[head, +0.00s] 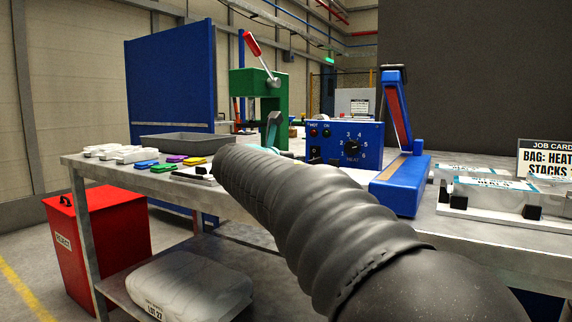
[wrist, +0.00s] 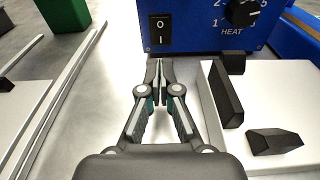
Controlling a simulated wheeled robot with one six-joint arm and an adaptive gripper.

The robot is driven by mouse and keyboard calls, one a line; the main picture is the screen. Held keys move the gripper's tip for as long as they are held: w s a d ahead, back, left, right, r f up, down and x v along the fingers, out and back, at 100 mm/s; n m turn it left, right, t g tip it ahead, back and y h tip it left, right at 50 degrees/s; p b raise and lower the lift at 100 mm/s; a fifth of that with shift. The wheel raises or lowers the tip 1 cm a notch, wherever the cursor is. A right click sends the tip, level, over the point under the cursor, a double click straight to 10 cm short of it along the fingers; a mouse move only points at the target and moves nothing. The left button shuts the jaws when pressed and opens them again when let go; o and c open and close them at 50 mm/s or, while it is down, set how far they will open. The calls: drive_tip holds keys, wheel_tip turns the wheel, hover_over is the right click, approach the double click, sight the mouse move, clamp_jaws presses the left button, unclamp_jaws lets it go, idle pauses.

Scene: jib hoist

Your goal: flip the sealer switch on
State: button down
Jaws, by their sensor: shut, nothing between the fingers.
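The blue sealer box (head: 368,134) stands on the bench in the head view, with HOT and ON lamps and a heat dial. Its black rocker switch (wrist: 159,30), marked O above and I below, shows on the blue front in the wrist view. It also shows small at the box's lower left in the head view (head: 315,153). I cannot tell which half is pressed in. My gripper (wrist: 160,66) is shut and empty, its tips just below and in front of the switch. In the head view my arm hides most of it.
The blue sealing arm (head: 397,105) stands raised at the box's right. A pale plate with black blocks (wrist: 281,141) lies right of my gripper. A green press (head: 258,84) and a grey tray (head: 185,143) are left. A red bin (head: 92,250) stands on the floor.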

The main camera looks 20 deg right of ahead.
drive_tip(key=x, duration=0.6)
drive_tip(key=shift+w+d, duration=0.1)
drive_tip(key=shift+d, duration=0.1)
drive_tip(key=shift+w+d, duration=0.15)
drive_tip(key=shift+d, duration=0.1)
drive_tip(key=shift+a, duration=0.1)
drive_tip(key=v, duration=1.2)
drive_tip(key=shift+f, duration=0.15)
